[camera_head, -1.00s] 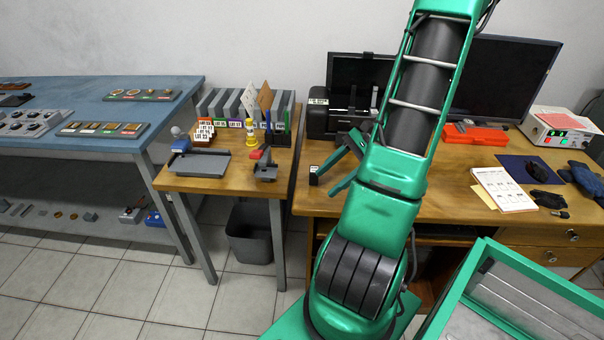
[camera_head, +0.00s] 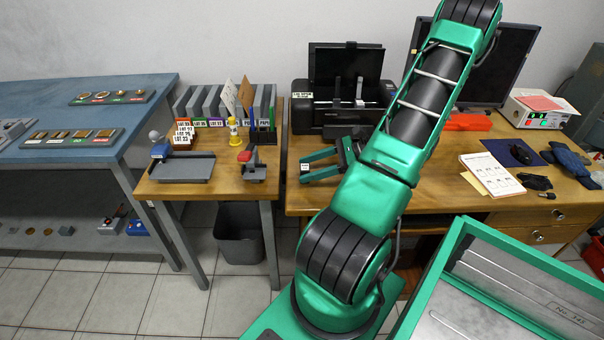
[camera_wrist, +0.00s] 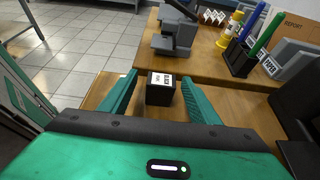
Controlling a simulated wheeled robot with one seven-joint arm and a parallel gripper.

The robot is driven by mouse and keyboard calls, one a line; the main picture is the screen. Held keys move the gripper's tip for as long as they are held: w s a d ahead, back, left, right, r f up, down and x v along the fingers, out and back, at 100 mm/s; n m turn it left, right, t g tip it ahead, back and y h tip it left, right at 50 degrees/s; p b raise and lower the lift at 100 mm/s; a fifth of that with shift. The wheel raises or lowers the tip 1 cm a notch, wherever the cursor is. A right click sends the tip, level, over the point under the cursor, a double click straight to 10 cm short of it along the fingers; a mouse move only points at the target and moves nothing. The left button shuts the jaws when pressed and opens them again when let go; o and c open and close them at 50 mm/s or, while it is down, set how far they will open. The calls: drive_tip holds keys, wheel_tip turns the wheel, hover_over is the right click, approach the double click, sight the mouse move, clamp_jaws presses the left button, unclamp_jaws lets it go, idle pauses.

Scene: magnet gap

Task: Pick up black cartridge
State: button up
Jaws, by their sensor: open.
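The black cartridge (camera_wrist: 160,88) is a small dark block with a white printed label. It stands on the wooden desk (camera_wrist: 105,88) near its left edge. My gripper (camera_wrist: 158,92) is open, with its two green fingers on either side of the cartridge in the wrist view; I cannot tell if they touch it. In the head view my gripper (camera_head: 303,167) is low over the desk's left edge, and the cartridge's white label (camera_head: 305,167) shows between the fingertips; the rest of it is mostly hidden.
A black printer (camera_head: 335,105) stands behind my gripper. A smaller wooden table (camera_head: 220,185) to the left holds a grey tray (camera_head: 180,168), a stapler-like device (camera_head: 249,165) and a pen holder (camera_head: 263,137). A monitor (camera_head: 490,75) is at the right. A grey bin (camera_head: 240,232) stands below.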

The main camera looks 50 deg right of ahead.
sight(293, 179)
drive_tip(key=shift+x, duration=2.8)
drive_tip(key=shift+d, duration=0.15)
drive_tip(key=c, duration=1.1)
